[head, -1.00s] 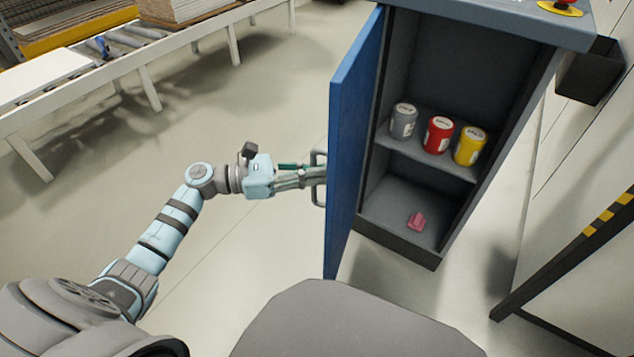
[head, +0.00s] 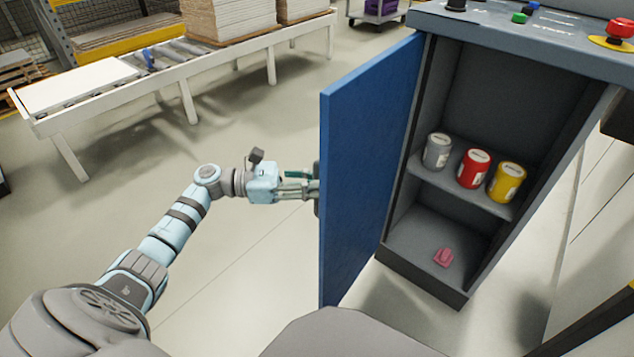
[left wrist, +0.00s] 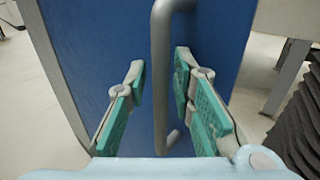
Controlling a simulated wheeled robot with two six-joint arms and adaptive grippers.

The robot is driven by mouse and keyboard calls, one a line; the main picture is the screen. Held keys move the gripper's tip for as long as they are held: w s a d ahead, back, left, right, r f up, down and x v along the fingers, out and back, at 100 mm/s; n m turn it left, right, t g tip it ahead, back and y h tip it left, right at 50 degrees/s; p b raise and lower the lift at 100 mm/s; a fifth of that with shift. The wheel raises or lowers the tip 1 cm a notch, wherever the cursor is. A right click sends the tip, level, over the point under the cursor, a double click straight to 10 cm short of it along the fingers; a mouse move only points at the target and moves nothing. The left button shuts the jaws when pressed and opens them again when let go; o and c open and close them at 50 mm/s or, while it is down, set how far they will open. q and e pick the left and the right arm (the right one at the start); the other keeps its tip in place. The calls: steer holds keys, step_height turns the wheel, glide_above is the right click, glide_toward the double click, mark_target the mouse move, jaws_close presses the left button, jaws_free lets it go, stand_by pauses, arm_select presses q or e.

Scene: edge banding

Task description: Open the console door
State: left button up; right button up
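The blue console door (head: 368,170) stands open, swung out to the left of the grey console cabinet (head: 482,110), with its inner face and the cabinet's inside showing. Its grey handle (left wrist: 160,80) is on the outer face and mostly hidden behind the door's edge in the head view. My left gripper (head: 312,190) is at the handle. In the left wrist view my left gripper's green-padded fingers (left wrist: 158,82) are apart, one on each side of the handle bar, with gaps visible. My right gripper is not in view.
Inside the cabinet, a grey can (head: 437,151), a red can (head: 474,168) and a yellow can (head: 506,182) stand on a shelf. A pink object (head: 443,257) lies below. A roller conveyor (head: 180,75) stands at the back left. The floor left of the door is clear.

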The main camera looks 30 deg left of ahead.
arm_select(q)
steer(key=shift+s, duration=0.1)
steer(key=v, duration=1.2)
